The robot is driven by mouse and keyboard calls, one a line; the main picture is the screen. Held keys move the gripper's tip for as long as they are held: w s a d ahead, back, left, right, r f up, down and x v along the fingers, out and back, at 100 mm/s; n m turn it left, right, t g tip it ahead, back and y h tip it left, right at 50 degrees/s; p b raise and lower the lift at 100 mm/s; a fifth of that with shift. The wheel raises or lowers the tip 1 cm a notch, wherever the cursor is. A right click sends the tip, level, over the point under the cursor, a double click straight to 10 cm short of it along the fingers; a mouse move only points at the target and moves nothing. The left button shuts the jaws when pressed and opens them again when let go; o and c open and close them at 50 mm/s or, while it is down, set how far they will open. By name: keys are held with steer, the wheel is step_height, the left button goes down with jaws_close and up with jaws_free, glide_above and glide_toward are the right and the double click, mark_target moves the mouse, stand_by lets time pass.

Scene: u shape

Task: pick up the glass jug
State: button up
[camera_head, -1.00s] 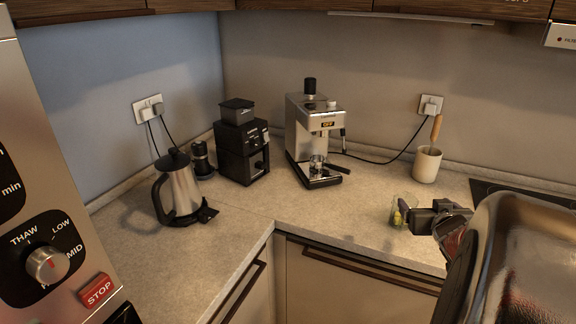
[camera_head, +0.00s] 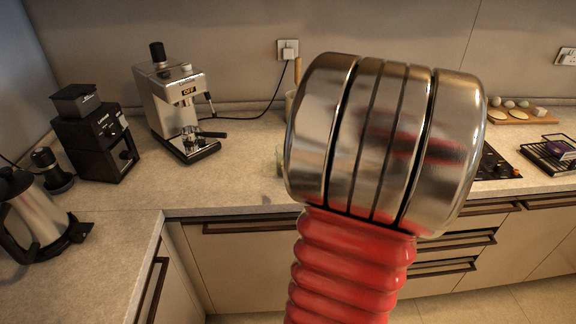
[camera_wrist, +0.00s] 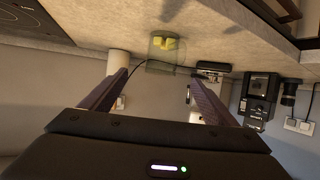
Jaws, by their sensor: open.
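The glass jug (camera_wrist: 164,52) is a clear, green-tinted vessel with yellow pieces in it. It stands on the counter (camera_wrist: 215,30). The wrist view is upside down, with the counter at the top. My gripper (camera_wrist: 158,76) is open and empty. The jug appears between and beyond its two fingertips, apparently not touched. In the head view only a sliver of the jug (camera_head: 280,160) shows at the left edge of my arm. My arm hides the gripper there.
A cream mug (camera_wrist: 120,62) stands close to the jug. The espresso machine (camera_head: 172,100), black grinder (camera_head: 92,135) and kettle (camera_head: 30,215) are to the left. The hob (camera_head: 495,165), a board with eggs (camera_head: 520,114) and a rack (camera_head: 552,153) lie right. Counter left of the jug is clear.

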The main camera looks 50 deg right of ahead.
steer(key=x, duration=0.8)
steer(key=shift+w, duration=0.15)
steer(key=shift+x, duration=2.55)
steer(key=shift+w+r, duration=0.1)
steer(key=shift+a, duration=0.1)
steer(key=shift+c, duration=0.2)
steer(key=c, duration=1.3)
